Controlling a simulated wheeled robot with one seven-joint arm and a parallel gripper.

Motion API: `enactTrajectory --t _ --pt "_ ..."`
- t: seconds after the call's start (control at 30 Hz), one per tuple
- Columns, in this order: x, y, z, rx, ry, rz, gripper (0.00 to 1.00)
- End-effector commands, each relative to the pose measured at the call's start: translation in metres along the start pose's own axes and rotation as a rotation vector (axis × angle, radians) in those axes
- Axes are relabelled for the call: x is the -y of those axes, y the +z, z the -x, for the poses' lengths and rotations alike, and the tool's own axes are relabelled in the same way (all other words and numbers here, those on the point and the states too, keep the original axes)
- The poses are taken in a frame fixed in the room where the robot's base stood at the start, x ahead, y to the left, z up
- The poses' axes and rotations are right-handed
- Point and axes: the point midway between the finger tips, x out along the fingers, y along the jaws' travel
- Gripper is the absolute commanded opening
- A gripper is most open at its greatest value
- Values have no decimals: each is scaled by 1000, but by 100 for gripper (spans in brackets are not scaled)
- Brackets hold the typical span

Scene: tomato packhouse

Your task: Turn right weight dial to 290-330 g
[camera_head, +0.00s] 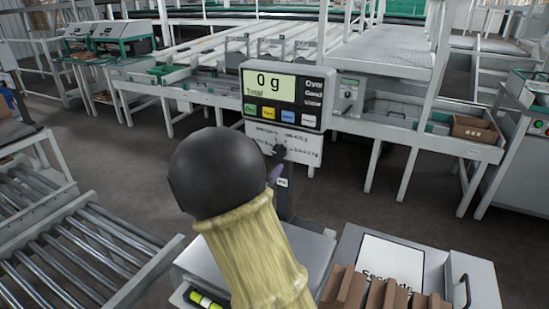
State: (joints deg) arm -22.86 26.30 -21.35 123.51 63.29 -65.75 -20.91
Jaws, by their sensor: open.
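The weighing display (284,97) stands on a post and reads "0 g" with "Total" below. Under it, a pale panel (300,141) carries small print, mostly too small to read. A dark round dial (279,150) sits on this panel; its setting cannot be read. My arm, with a yellow sleeve and black rounded end, rises in front of the scale. Of my gripper (273,174), only a small purple part shows past the black end, just below the dial. It is open; its fingertips are mostly hidden, so I cannot tell if it touches the dial.
The scale's grey platform (318,250) lies below, partly behind my arm. A pale tray (462,262) with brown cardboard pieces (385,292) is at the lower right. A roller conveyor (80,245) is at the left. Grey floor lies between these and the sorting line (400,115) behind.

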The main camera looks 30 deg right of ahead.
Motion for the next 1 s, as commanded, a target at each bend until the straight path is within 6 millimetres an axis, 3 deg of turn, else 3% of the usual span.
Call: enactTrajectory --t 0.33,0.73,0.97,1.0 --pt "0 0 -57 -1 2 0 62" --pt "0 0 -66 0 -1 1 62" --pt "0 0 -66 0 -1 1 18" --pt "0 0 -66 0 -1 1 17"
